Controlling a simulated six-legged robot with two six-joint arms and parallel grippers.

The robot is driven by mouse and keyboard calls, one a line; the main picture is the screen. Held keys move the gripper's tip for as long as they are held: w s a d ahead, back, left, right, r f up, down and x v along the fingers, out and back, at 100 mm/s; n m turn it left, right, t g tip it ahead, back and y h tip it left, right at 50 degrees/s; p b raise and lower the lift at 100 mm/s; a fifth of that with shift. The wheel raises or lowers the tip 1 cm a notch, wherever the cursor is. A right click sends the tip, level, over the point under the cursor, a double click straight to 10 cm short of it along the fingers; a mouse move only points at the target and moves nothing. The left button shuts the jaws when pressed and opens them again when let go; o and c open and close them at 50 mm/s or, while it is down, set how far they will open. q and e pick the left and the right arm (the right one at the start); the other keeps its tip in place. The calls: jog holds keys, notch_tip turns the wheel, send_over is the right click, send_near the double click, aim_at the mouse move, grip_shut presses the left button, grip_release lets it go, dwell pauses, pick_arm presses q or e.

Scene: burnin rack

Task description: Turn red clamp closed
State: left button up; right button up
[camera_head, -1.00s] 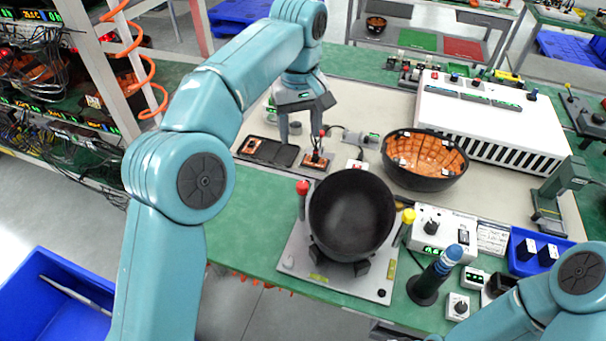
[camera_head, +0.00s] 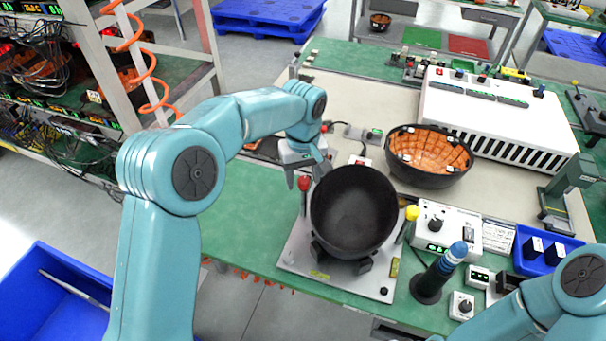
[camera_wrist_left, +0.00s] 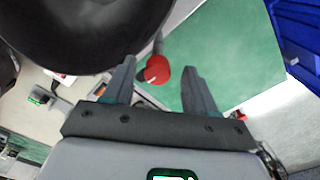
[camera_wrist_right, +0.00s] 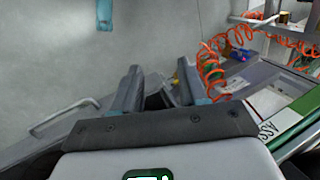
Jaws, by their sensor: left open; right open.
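The red clamp knob (camera_head: 304,183) stands on a post at the left side of the grey fixture plate (camera_head: 298,254), beside a black bowl (camera_head: 354,212) seated in the fixture. My left gripper (camera_head: 305,178) is open around or just above the red knob. In the left wrist view the red knob (camera_wrist_left: 157,69) shows between the open fingers (camera_wrist_left: 160,82), nearer the left finger, and not gripped. The yellow clamp knob (camera_head: 411,213) stands at the bowl's right. My right gripper (camera_wrist_right: 155,85) is open and empty in the right wrist view, away from the fixture.
A bowl lined with orange pieces (camera_head: 430,155) sits behind the black bowl. A white vented unit (camera_head: 500,115) stands at the back right. A blue-topped dark post (camera_head: 438,273) and a control box (camera_head: 447,230) are right of the fixture. Green table (camera_head: 245,215) is clear at left.

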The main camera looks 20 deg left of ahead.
pick_arm(q)
jog(key=shift+w+d+f, duration=0.1)
jog(key=shift+w+f, duration=0.05)
jog(key=shift+w, duration=0.1)
jog(key=shift+s, duration=0.1)
jog(key=c, duration=1.1)
jog(key=shift+o, duration=0.2)
jog(key=shift+m, duration=0.3)
jog(key=m+p, duration=0.1)
jog(key=m, duration=0.1)
jog(key=shift+m, duration=0.4)
jog(key=m, duration=0.4)
jog(key=shift+r+p, duration=0.2)
jog(key=shift+p, duration=0.2)
jog(key=m+p, duration=0.1)
jog(key=m, duration=0.3)
jog(key=shift+m, duration=0.4)
jog(key=m, duration=0.4)
jog(key=shift+m+p, duration=0.3)
